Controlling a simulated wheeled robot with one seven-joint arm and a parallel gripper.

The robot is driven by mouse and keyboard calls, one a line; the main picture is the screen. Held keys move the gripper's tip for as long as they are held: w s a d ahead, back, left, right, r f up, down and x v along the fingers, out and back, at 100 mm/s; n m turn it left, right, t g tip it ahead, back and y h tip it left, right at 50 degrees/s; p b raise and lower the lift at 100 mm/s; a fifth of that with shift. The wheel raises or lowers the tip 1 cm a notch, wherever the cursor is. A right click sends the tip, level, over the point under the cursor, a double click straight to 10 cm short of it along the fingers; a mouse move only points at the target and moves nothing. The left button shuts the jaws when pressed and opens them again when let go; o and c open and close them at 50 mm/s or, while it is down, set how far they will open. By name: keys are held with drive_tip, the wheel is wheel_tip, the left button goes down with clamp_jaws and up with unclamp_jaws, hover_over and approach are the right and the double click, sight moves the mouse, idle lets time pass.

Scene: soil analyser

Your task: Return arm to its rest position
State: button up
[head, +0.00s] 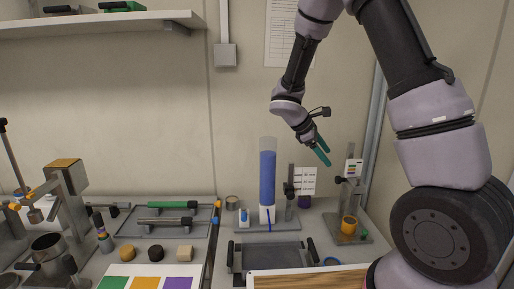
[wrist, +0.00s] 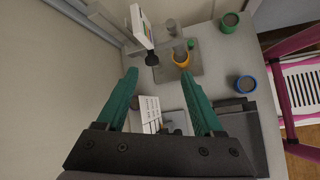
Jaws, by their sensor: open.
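My gripper (head: 321,150) has teal fingers and hangs in the air at the upper right of the bench in the head view, with the arm bent above it. In the wrist view the two teal fingers of my gripper (wrist: 163,98) are spread wide with nothing between them in their grasp. The bench surface lies well below the fingers. The arm reaches in from the right of the head view.
A tall blue cylinder (head: 267,178) stands left of and below my gripper. A stand with an orange cup (head: 348,224) is at the right; the cup also shows in the wrist view (wrist: 181,60). A dark tray (head: 268,257) lies in front. A shelf (head: 95,24) is at upper left.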

drive_tip(key=s+a+r+m+t+y, duration=0.1)
drive_tip(key=s+r+m+t+y, duration=0.4)
drive_tip(key=s+r+m, duration=1.3)
drive_tip(key=s+r+y, duration=0.4)
drive_tip(key=r, duration=0.1)
drive_tip(key=shift+s+a+t+y, duration=0.3)
drive_tip(key=shift+a+y, duration=0.05)
drive_tip(key=shift+y, duration=0.05)
